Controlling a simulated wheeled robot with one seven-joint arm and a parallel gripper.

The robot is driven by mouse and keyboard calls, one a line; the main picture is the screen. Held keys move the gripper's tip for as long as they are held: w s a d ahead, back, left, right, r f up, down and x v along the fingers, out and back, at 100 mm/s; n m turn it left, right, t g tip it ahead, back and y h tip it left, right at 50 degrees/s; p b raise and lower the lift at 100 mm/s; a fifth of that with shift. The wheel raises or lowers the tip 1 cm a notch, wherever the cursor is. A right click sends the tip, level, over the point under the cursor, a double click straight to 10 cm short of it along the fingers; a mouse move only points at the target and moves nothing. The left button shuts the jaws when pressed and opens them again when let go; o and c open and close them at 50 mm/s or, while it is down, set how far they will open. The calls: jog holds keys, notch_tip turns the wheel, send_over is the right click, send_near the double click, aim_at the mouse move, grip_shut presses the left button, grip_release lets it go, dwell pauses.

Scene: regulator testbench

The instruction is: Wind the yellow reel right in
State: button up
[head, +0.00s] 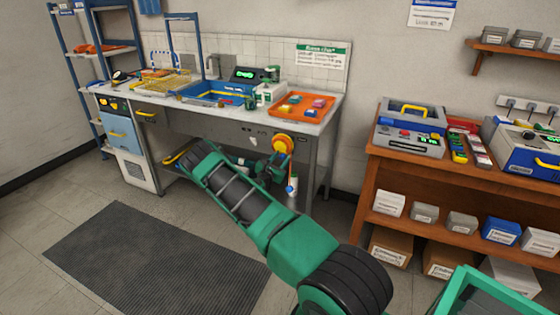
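The yellow reel (284,144), a round yellow-orange disc, is at the front of the steel workbench, below its top and towards the right end. A thin line appears to hang below it, with a small blue and red piece (290,189) at its lower end. My gripper (272,165) is small in the head view, just below and left of the reel, partly behind my own green arm. I cannot tell whether it touches the reel. Its fingers are too small and overlapped to show whether they are open or shut.
The steel workbench (335,108) carries a blue tray (213,98) and an orange tray (303,106). A wooden shelf unit (371,168) with boxes and devices stands to the right. A dark ribbed mat (140,255) lies on the open floor at the left.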

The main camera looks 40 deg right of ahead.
aim_at(272, 148)
grip_shut()
jog(key=shift+w+f+m, duration=0.1)
jog(key=shift+m, duration=0.2)
jog(key=w+m, duration=0.1)
jog(key=m, duration=0.4)
jog(key=w+a+m, duration=0.1)
jog(key=w+m, duration=0.1)
jog(key=m, duration=0.4)
jog(key=w+a+m, duration=0.1)
jog(key=w+m, duration=0.1)
jog(key=m, duration=0.6)
jog(key=r+m, duration=0.1)
jog(key=m, duration=0.3)
jog(key=shift+w+a+r, duration=0.25)
jog(key=shift+w+r, duration=0.15)
